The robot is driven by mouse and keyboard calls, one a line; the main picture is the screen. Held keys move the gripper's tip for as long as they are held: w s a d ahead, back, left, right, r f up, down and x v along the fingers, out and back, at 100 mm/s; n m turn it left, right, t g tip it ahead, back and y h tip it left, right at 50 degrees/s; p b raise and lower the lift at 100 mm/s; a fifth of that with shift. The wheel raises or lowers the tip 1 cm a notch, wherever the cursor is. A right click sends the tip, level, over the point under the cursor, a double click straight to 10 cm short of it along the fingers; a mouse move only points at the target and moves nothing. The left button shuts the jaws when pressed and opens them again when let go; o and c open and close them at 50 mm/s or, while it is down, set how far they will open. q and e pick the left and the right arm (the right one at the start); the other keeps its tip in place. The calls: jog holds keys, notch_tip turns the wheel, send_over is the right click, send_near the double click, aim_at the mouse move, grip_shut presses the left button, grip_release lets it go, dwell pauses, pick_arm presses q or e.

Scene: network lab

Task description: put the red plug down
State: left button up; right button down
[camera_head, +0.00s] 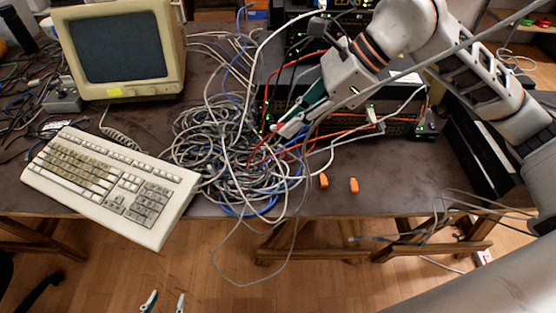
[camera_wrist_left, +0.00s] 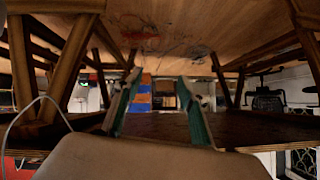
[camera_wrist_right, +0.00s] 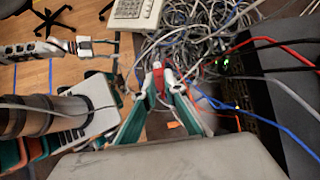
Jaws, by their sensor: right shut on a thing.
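The red plug (camera_wrist_right: 159,80) is between the fingertips of my right gripper (camera_wrist_right: 157,88) in the right wrist view. My right gripper is shut on it. In the head view this gripper (camera_head: 284,128) is over the right side of the cable pile, in front of the equipment rack, and mostly hides the plug. I cannot tell whether the plug touches the cables below. My left gripper (camera_head: 164,302) is open and empty at the bottom of the head view, below the table's front edge. Its spread fingers also show in the left wrist view (camera_wrist_left: 160,100), with nothing between them.
A large cable tangle (camera_head: 235,150) covers the table's middle. A keyboard (camera_head: 110,185) and a monitor (camera_head: 120,50) stand to the left. Rack equipment (camera_head: 400,125) with cables stands behind. Two orange plugs (camera_head: 353,185) lie near the front edge; bare tabletop (camera_head: 400,180) is at front right.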

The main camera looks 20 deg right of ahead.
jog(key=b, duration=0.2)
send_over(279, 183)
jog(key=d, duration=0.2)
jog(key=f, duration=1.3)
jog(key=shift+s+d, duration=0.2)
jog(key=shift+s, duration=0.2)
notch_tip(279, 183, down, 4)
jog(key=shift+f+b, duration=0.1)
jog(key=shift+b, duration=0.3)
jog(key=shift+f, duration=0.2)
pick_arm(q)
jog(key=shift+w+d+f, duration=0.15)
jog(key=shift+w+d, duration=0.2)
jog(key=shift+w, duration=0.1)
pick_arm(e)
jog(key=shift+r, duration=0.1)
